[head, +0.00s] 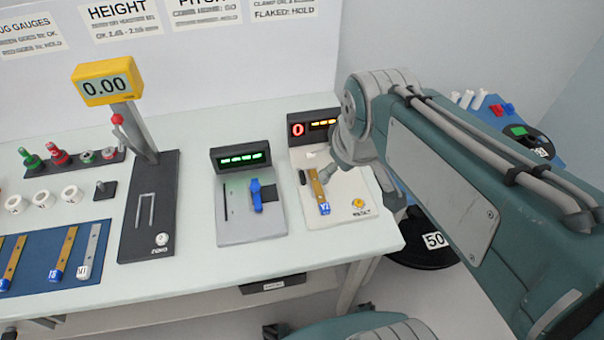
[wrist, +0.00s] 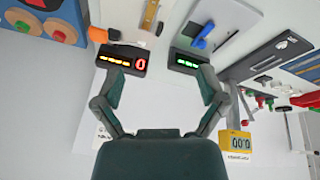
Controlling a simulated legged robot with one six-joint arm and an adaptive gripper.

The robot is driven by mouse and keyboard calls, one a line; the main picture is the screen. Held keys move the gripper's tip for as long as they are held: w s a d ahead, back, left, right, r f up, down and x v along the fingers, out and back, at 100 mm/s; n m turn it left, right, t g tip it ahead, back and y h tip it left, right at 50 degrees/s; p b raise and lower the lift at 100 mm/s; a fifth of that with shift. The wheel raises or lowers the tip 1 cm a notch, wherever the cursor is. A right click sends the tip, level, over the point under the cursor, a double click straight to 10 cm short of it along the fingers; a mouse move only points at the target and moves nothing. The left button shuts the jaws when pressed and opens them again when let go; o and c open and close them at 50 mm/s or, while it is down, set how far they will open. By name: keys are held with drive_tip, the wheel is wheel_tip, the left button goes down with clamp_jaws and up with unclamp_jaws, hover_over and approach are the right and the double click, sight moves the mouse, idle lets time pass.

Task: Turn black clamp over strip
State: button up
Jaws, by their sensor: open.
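The brass strip (head: 318,188) with a blue end lies on the white station (head: 345,186) in the head view. The small black clamp (head: 303,177) sits just left of the strip, apart from its brass face as far as I can tell. In the wrist view the picture is turned over, and the strip (wrist: 150,14) is at the top with the small dark clamp (wrist: 159,29) beside it. My gripper (wrist: 162,85) is open and empty, its two fingers wide apart. My arm hides part of the station's right side in the head view.
A display with a red 0 (head: 315,127) stands behind the white station. A grey station (head: 252,225) with a blue lever (head: 257,195) and a green display (head: 240,157) is to its left. A black reel (head: 415,245) lies right of the table.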

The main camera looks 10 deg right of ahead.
drive_tip(key=w+a+f+n+g, duration=0.1)
drive_tip(key=w+f+n+g, duration=0.15)
drive_tip(key=w+n, duration=0.5)
drive_tip(key=n+g, duration=0.2)
drive_tip(key=n, duration=0.4)
hover_over(302, 174)
wheel_tip(302, 174, down, 10)
drive_tip(key=shift+f, duration=0.25)
wheel_tip(302, 174, down, 10)
drive_tip(key=shift+f, duration=0.1)
drive_tip(key=c, duration=1.2)
